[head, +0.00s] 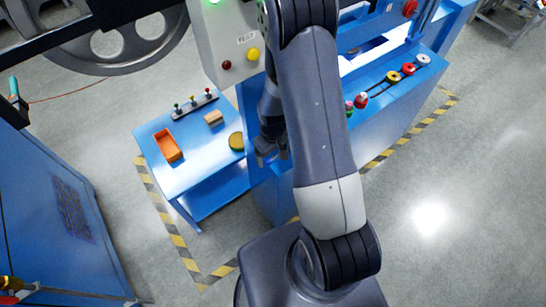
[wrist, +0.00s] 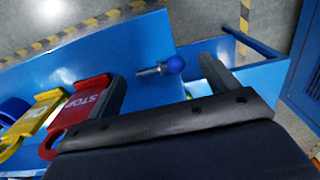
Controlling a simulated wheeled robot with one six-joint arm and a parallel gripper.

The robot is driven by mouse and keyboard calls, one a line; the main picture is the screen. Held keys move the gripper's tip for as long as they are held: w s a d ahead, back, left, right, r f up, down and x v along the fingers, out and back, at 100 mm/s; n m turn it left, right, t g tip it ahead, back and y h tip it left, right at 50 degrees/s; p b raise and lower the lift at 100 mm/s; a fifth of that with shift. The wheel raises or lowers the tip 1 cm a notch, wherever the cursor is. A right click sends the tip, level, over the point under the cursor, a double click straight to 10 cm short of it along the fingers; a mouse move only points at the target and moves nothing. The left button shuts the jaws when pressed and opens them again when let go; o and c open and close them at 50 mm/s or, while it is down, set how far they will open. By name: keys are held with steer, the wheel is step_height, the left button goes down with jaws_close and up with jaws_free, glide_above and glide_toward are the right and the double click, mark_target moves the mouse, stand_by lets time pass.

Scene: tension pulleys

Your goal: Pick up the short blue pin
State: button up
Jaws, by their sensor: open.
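A short pin with a round blue knob (wrist: 175,64) and a silver shaft shows against a blue panel in the wrist view. I cannot tell whether it lies on the panel or stands out from it. My gripper (wrist: 163,72) is open, with one dark finger left of the pin and the other to its right. The pin shows in the gap beyond the fingers, and I see no contact. In the head view my gripper (head: 270,152) is beside the blue machine, partly behind my arm. I cannot make out this pin in the head view.
A red STOP tag (wrist: 90,98) and a yellow tag (wrist: 40,112) hang close by the left finger. A blue table (head: 185,180) bears an orange tray (head: 167,146), a pin rack (head: 194,104), a tan block (head: 213,117) and a yellow disc (head: 236,141).

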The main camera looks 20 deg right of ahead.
steer(key=shift+f, duration=0.35)
steer(key=c, duration=1.1)
steer(key=shift+r, duration=0.2)
steer(key=shift+c, duration=0.2)
